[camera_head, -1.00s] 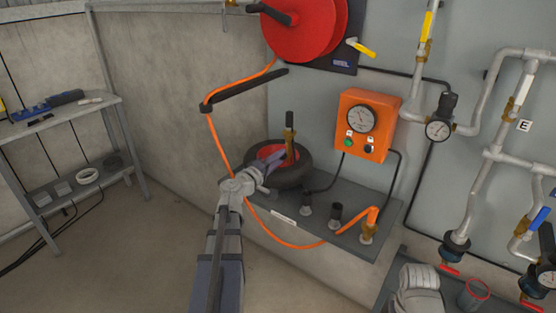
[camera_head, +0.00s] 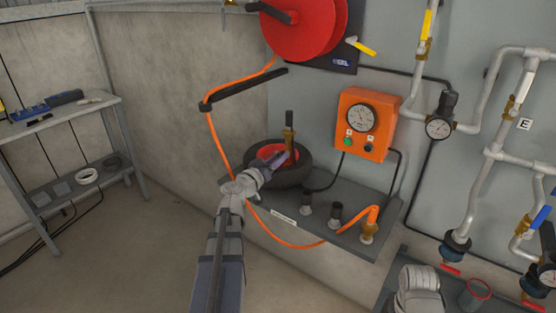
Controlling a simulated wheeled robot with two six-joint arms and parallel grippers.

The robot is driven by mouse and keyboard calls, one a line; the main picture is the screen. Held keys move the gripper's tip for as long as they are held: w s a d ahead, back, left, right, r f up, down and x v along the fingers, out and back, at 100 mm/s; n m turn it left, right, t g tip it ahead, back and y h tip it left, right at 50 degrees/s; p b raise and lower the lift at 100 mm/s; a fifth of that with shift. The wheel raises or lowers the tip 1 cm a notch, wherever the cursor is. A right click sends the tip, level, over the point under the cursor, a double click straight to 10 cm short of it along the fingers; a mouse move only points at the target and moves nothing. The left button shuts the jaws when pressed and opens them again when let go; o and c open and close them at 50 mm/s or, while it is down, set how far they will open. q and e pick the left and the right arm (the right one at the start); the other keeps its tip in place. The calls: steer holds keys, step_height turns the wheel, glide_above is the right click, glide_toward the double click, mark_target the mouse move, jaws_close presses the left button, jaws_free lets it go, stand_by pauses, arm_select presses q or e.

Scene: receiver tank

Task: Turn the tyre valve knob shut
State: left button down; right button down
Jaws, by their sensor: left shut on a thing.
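The tyre (camera_head: 292,176), black with a red hub (camera_head: 267,152), lies flat on the grey ledge below the orange gauge box. A brass tyre valve (camera_head: 289,140) with a dark upper end stands upright at the tyre. My left gripper (camera_head: 287,157) reaches over the tyre from the front left. It is shut at the lower part of the valve, where the knob is mostly hidden by the fingers. My right gripper does not show; only a pale part of my right arm is at the bottom right.
The orange gauge box (camera_head: 366,125) stands behind the ledge (camera_head: 345,192). An orange hose (camera_head: 213,130) hangs from the red reel (camera_head: 302,30) and loops in front of the ledge. Pipes and gauges fill the right. A shelf table (camera_head: 70,118) stands at the left.

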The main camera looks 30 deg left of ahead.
arm_select(q)
steer(key=shift+d+f+m, duration=0.1)
steer(key=shift+m, duration=1.2)
steer(key=c, duration=0.5)
jaws_free()
steer(key=shift+s, duration=0.1)
steer(key=s, duration=0.7)
steer(key=shift+s+a, duration=0.2)
steer(key=shift+s, duration=0.15)
